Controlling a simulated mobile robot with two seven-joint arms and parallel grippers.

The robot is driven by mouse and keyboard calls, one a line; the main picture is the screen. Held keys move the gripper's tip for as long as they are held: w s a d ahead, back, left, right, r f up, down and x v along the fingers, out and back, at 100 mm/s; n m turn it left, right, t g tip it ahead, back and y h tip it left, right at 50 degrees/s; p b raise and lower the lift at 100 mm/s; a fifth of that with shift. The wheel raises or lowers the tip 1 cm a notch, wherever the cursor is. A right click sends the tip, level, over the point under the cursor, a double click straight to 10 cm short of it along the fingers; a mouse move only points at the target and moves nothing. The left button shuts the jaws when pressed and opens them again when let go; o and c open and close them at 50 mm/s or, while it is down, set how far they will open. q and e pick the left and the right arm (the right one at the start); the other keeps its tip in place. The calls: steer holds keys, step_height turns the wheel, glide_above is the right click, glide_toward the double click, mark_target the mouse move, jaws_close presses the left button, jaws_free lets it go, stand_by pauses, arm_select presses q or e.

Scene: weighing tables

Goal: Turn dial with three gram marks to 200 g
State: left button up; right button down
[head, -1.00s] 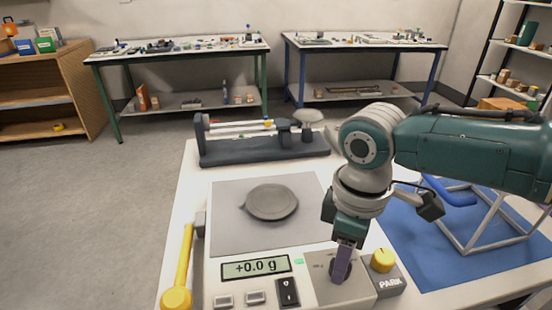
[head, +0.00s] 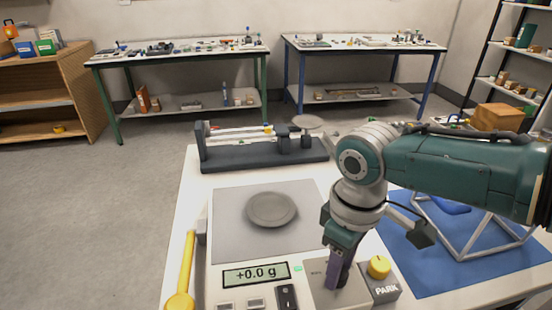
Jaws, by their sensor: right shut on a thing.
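The dial (head: 344,276) sits on a grey panel (head: 322,297) at the front of the scale, right of the display. My right gripper (head: 337,272) points down and is shut on the dial, hiding most of it. The gram marks are mostly covered or too small to read, so I cannot tell where the dial points. The scale's display (head: 256,275) reads +0.0 g, and its round pan (head: 272,209) is empty. My left gripper is not in view.
A yellow knob (head: 379,267) on a box marked PARK stands right of the dial. A yellow-handled lever (head: 187,265) is on the left. A beam balance (head: 262,153) stands behind. A white frame (head: 462,249) stands on a blue mat (head: 405,240) at right.

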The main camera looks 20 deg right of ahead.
steer(key=shift+c, duration=2.2)
jaws_free()
step_height(320, 180, up, 10)
steer(key=p, duration=0.3)
